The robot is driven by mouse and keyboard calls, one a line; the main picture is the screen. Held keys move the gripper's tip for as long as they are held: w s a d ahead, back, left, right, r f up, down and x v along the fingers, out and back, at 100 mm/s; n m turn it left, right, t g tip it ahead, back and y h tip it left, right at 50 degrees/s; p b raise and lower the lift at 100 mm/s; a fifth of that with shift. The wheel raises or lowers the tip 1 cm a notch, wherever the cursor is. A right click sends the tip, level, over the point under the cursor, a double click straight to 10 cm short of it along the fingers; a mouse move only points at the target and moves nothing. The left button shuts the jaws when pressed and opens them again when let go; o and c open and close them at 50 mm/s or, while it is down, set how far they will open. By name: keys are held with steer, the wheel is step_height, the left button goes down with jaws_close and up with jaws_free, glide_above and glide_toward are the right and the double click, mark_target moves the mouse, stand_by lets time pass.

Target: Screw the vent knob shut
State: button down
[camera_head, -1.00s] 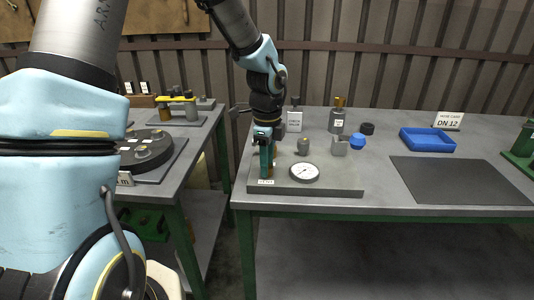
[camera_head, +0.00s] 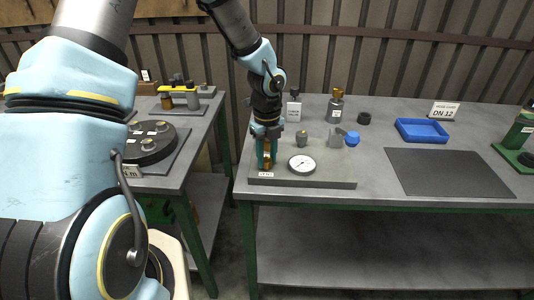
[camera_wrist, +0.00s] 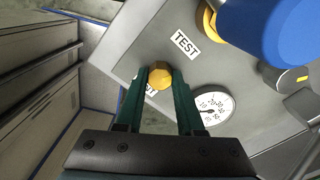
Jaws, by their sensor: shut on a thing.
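The vent knob (camera_wrist: 159,77) is a small brass-yellow knob between my fingertips in the wrist view. My gripper (camera_wrist: 160,74) is shut on it, with one green finger on each side. In the head view my gripper (camera_head: 267,155) points down at the left end of the grey test plate (camera_head: 325,180), with a brass part (camera_head: 267,150) showing between the fingers. The knob's thread and seat are hidden, so I cannot tell how far in it sits. A white dial gauge (camera_head: 302,164) lies on the plate just right of my gripper, and it also shows in the wrist view (camera_wrist: 211,107).
Metal fittings (camera_head: 302,138) and a blue cap (camera_head: 352,138) stand right of my gripper. A large blue part (camera_wrist: 275,35) fills the wrist view's upper right. A blue tray (camera_head: 422,131) and a dark mat (camera_head: 435,173) lie farther right. A second bench (camera_head: 190,135) stands left.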

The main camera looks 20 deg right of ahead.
mark_target(267, 160)
stand_by(0.4)
steer(key=c, duration=0.5)
jaws_free()
step_height(267, 160, up, 11)
steer(key=shift+f+b, duration=0.1)
steer(key=shift+b, duration=0.4)
